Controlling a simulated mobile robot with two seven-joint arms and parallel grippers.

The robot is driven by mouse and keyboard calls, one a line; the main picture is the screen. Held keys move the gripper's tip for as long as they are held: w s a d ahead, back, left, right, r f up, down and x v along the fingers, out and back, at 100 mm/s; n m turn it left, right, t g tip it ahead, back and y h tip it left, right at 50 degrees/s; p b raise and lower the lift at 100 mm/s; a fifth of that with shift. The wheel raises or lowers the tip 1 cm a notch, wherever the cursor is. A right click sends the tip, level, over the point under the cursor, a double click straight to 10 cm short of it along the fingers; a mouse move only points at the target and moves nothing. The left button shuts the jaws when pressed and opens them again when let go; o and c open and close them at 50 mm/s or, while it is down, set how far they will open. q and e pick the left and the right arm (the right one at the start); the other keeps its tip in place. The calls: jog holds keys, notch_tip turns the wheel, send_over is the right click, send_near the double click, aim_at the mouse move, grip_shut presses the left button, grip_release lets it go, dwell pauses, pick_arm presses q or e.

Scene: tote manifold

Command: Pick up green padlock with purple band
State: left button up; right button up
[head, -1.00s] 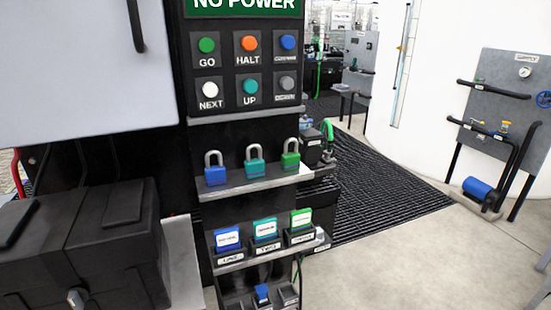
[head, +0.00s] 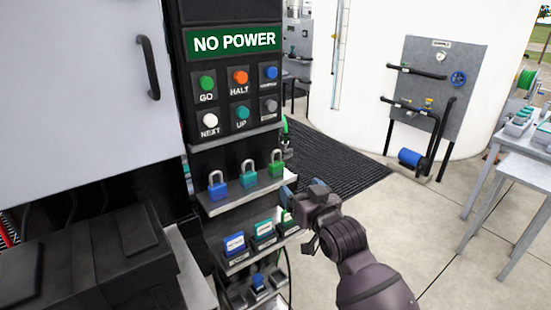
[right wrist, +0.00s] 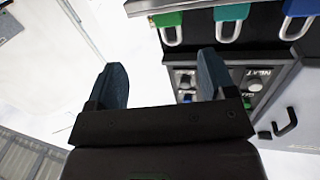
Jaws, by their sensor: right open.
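The green padlock (head: 276,170) stands upright, shackle up, at the right end of the upper shelf. No purple band can be made out on it. A teal padlock (head: 249,180) and a blue padlock (head: 219,192) stand to its left. My right gripper (head: 288,194) is just right of and below the green padlock, apart from it. In the right wrist view, its two fingers (right wrist: 162,78) are spread with nothing between them. The green padlock (right wrist: 167,19) shows there upside down, beyond the fingertips. My left gripper is not in view.
A lower shelf holds blue, teal and green labelled blocks (head: 235,244), close to my right gripper. A button panel (head: 238,103) is above the padlocks. A dark box (head: 85,260) is at lower left. The floor (head: 440,215) to the right is open, before grey tables (head: 515,165).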

aim_at(283, 165)
jog(key=shift+y, duration=0.3)
jog(key=shift+w+a+r+p, duration=0.15)
jog(key=shift+w+a+r, duration=0.45)
jog(key=shift+w, duration=0.55)
jog(key=shift+w+a+r+p, duration=0.1)
jog(key=shift+w+a+r, duration=0.2)
jog(key=shift+w+a, duration=0.7)
jog(key=shift+w+a+r+p, duration=0.15)
jog(key=shift+w+a+r, duration=0.35)
jog(key=shift+w, duration=0.85)
jog(key=shift+f+x, duration=0.2)
jog(key=shift+x, duration=1.75)
jog(key=c, duration=0.9)
jog(key=shift+c, duration=0.6)
jog(key=shift+r, duration=0.15)
